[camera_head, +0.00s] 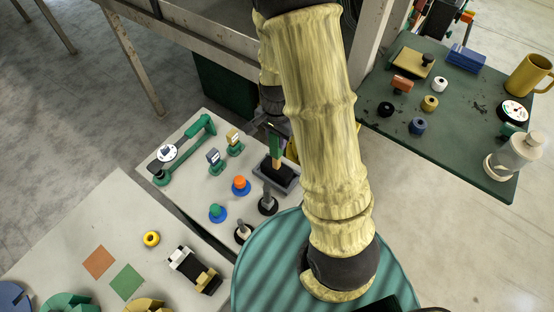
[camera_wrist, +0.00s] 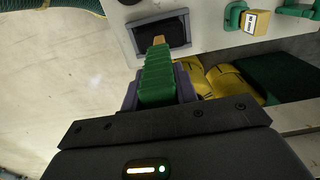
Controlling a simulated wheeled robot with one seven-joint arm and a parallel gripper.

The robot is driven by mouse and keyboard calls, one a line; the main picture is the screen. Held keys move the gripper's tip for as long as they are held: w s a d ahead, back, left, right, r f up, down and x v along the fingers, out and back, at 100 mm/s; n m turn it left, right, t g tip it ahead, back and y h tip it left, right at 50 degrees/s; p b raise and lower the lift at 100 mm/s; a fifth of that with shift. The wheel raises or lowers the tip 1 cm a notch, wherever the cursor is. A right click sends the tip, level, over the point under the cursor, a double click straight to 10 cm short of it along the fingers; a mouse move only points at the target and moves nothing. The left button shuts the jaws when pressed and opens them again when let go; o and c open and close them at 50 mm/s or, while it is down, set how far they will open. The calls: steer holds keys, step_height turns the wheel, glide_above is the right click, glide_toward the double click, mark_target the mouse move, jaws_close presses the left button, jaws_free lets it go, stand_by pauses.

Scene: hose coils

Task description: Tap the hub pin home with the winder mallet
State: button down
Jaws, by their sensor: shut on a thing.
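In the head view the green and tan handle (camera_head: 276,158) rises from the dark holder (camera_head: 288,181) on the pale panel. The mallet's head is not visible. My gripper (camera_wrist: 160,92) is shut on the green grip, a purple finger on each side. In the head view it is mostly hidden behind my arm. Two grey pins in black bases, one nearer the holder (camera_head: 268,203) and one lower (camera_head: 243,232), stand on the panel. I cannot tell which is the hub pin.
Orange (camera_head: 240,184) and green (camera_head: 217,211) knobs, a yellow-tagged fitting (camera_head: 234,140) and a green lever (camera_head: 199,127) crowd the panel. A teal ribbed drum (camera_head: 255,280) stands close below. The dark green table (camera_head: 460,145) at right holds several small parts and a mug (camera_head: 527,76).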

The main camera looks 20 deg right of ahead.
steer(key=shift+w+r+p, duration=0.1)
steer(key=shift+r+p, duration=0.6)
steer(key=shift+r, duration=0.05)
stand_by(0.7)
steer(key=shift+r+p, duration=3.05)
steer(key=shift+r, duration=0.35)
